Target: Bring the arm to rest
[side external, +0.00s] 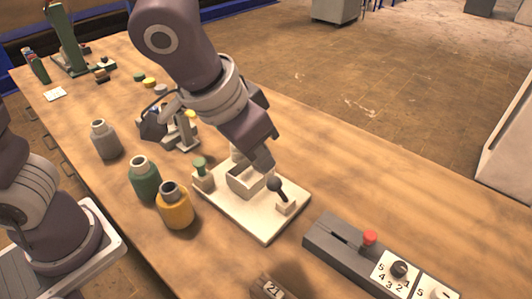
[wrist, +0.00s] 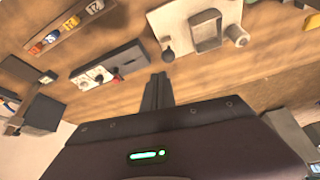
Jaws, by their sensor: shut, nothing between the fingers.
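My gripper (side external: 266,167) is over the white vacuum chamber board, fingers pointing down. In the wrist view its two fingers (wrist: 158,88) lie together with nothing between them. The lever's ball also shows in the wrist view (wrist: 168,56), just beyond my fingertips. I cannot tell whether fingers and ball touch. My gripper hides part of the board's back.
Yellow (side external: 175,208), green (side external: 144,181) and grey (side external: 105,143) bottles stand left of the board. A grey slider block with a red knob (side external: 369,238) and numbered dials (side external: 395,275) lie at front right. A small dark device (side external: 155,123) stands behind. The table's right back is clear.

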